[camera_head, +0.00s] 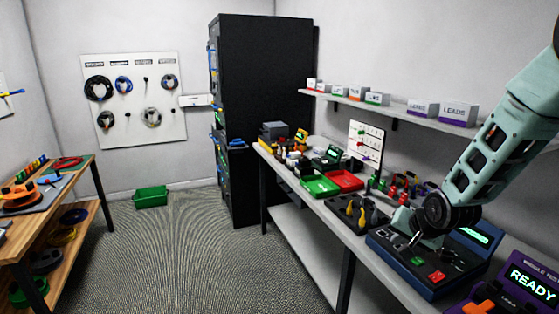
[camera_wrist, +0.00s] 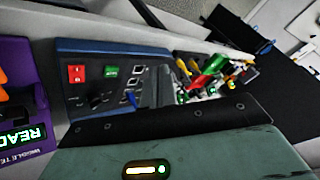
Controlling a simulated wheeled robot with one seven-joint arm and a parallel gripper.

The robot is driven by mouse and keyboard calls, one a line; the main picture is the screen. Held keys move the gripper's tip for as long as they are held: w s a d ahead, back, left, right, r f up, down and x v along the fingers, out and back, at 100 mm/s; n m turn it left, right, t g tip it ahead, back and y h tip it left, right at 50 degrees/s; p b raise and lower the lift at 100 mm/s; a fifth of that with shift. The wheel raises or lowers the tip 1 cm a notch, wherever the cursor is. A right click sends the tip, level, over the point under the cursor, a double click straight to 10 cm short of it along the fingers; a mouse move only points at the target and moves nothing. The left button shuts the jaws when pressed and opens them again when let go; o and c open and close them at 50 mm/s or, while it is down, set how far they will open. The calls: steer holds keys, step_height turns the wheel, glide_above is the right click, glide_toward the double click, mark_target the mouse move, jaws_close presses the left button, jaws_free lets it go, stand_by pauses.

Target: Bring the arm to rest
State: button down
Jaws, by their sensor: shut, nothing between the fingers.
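My arm (camera_head: 498,145) reaches in from the upper right in the head view, bent over the workbench.
A purple tester reading READY (camera_head: 525,280) stands right of the blue box. A shelf (camera_head: 400,103) with labelled boxes runs above. Open floor (camera_head: 200,240) lies left, with a green bin (camera_head: 151,196) and wooden table (camera_head: 85,185).

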steer(key=s+a+r+n+g+y, duration=0.1)
steer(key=s+a+r+n+g, duration=0.35)
steer(key=s+a, duration=0.9)
steer(key=s+a+r+n+g, duration=0.1)
steer(key=s+n, duration=0.4)
steer(key=s, duration=0.5)
steer(key=s+a+r+n+g+h, duration=0.1)
steer(key=s+a+r+n+g, duration=0.1)
steer(key=s, duration=0.9)
steer(key=a+r+n, duration=0.1)
steer(key=r+n, duration=0.1)
steer(key=n, duration=0.1)
steer(key=shift+a, duration=0.25)
